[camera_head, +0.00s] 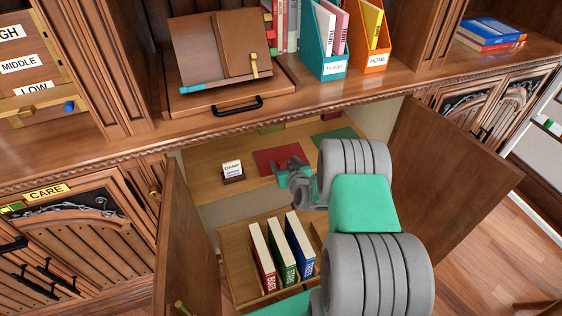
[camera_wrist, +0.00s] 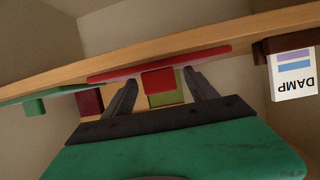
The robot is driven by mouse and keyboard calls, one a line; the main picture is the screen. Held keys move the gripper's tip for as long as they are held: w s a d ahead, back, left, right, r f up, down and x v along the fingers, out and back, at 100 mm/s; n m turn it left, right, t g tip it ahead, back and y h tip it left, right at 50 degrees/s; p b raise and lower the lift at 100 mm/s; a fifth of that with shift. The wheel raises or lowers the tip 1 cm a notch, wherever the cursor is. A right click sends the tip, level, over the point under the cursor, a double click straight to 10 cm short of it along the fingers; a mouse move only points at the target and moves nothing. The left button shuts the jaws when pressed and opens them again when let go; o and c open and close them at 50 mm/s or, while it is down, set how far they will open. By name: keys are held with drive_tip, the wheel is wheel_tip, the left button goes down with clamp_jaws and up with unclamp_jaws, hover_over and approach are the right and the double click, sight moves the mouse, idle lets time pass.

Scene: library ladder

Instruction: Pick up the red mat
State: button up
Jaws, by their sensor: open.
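The red mat (camera_head: 268,160) lies flat on the shelf inside the open cabinet. In the wrist view, which is upside down, the red mat (camera_wrist: 105,77) shows edge-on with a small red tab (camera_wrist: 158,82) standing out from it. My gripper (camera_head: 284,174) is over the mat's right part in the head view and hides some of it. In the wrist view my gripper (camera_wrist: 160,77) is open, with one finger on each side of the tab. I cannot tell whether the fingers touch anything.
A green mat (camera_head: 343,134) lies to the right on the shelf. A card stand (camera_head: 233,178) stands to the left, reading DAMP in the wrist view. Open doors (camera_head: 186,240) (camera_head: 440,170) flank the cabinet. Upright books (camera_head: 282,250) stand below. Green and dark red blocks (camera_wrist: 90,101) are behind.

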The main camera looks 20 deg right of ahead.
drive_tip(key=c, duration=1.4)
drive_tip(key=shift+c, duration=0.2)
